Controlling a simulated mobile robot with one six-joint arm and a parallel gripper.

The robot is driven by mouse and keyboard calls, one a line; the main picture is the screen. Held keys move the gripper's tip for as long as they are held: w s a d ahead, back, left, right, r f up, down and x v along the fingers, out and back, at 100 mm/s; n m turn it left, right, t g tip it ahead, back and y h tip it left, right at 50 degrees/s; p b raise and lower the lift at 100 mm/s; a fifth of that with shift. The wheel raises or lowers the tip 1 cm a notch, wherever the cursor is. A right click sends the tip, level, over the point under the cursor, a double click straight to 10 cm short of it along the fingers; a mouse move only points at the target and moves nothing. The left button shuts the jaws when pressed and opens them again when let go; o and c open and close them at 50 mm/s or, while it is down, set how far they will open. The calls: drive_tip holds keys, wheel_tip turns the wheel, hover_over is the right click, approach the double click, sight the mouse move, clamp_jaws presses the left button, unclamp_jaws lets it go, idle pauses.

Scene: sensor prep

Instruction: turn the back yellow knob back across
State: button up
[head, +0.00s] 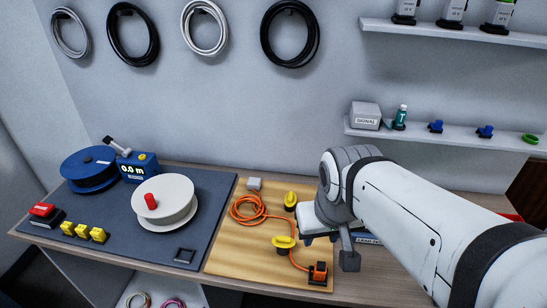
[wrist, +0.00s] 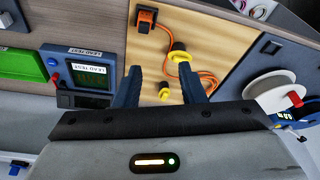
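Two yellow knobs on black bases stand on the wooden board. The back yellow knob (head: 291,198) looks narrow in the head view; its handle's exact angle is hard to tell. The front yellow knob (head: 283,242) has its handle lying left to right there. My gripper (wrist: 159,70) is open and empty. In the wrist view the back knob (wrist: 164,92) shows between its fingers, near the gripper body, with the front knob (wrist: 179,56) farther up. In the head view my gripper is just right of the knobs; I cannot tell whether it touches.
An orange cable (head: 243,210) and an orange connector block (head: 318,271) are on the board (head: 225,262). A white spool (head: 178,195) stands on the dark mat at left. A blue lead tester (wrist: 85,72) is beside the board. My arm covers the right side in the head view.

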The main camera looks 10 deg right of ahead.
drive_tip(key=shift+o, duration=0.8)
drive_tip(key=shift+w, duration=0.1)
drive_tip(key=shift+o, duration=1.4)
drive_tip(key=w+n+g, duration=0.1)
drive_tip(key=w+n, duration=0.3)
drive_tip(key=w, duration=0.4)
drive_tip(key=shift+w+d+r, duration=0.15)
drive_tip(key=shift+d+r, duration=0.05)
drive_tip(key=shift+r, duration=0.2)
drive_tip(key=n+g, duration=0.2)
drive_tip(key=n, duration=0.8)
approach(291, 195)
drive_tip(key=shift+f, duration=0.1)
drive_tip(key=shift+w+f, duration=0.15)
drive_tip(key=shift+f, duration=0.15)
wheel_tip(291, 195, down, 8)
drive_tip(key=shift+r+p, duration=0.2)
drive_tip(key=shift+p, duration=0.15)
drive_tip(key=shift+c, duration=0.2)
drive_tip(key=c, duration=0.9)
